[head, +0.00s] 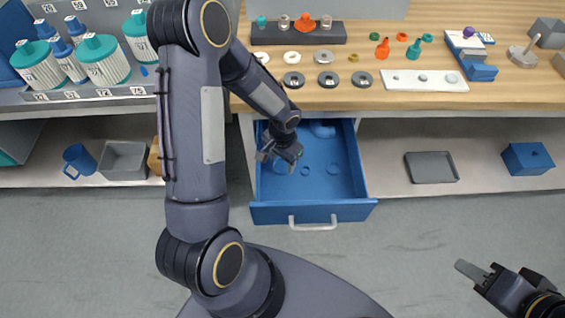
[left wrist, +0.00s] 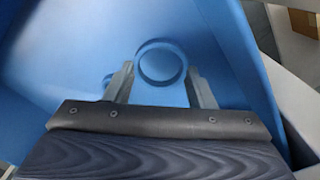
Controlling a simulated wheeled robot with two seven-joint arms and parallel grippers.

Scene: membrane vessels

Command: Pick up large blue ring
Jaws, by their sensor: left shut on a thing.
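The large blue ring (left wrist: 161,84) shows in the left wrist view between the two fingers of my left gripper (left wrist: 161,88), which is shut on it. In the head view, my left gripper (head: 279,156) is inside the open blue drawer (head: 290,213), over its left part, and partly hides the ring there. Whether the ring touches the drawer floor I cannot tell. My right gripper (head: 478,272) is at the lower right, over the floor and away from the drawer; its opening is unclear.
Two smaller blue rings (head: 305,170) (head: 333,170) lie on the drawer floor. A blue curved piece (head: 323,130) lies at the drawer's back. The wooden bench (head: 330,98) above holds a white strip (head: 425,80) and several discs. A grey tray (head: 431,167) sits on the right shelf.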

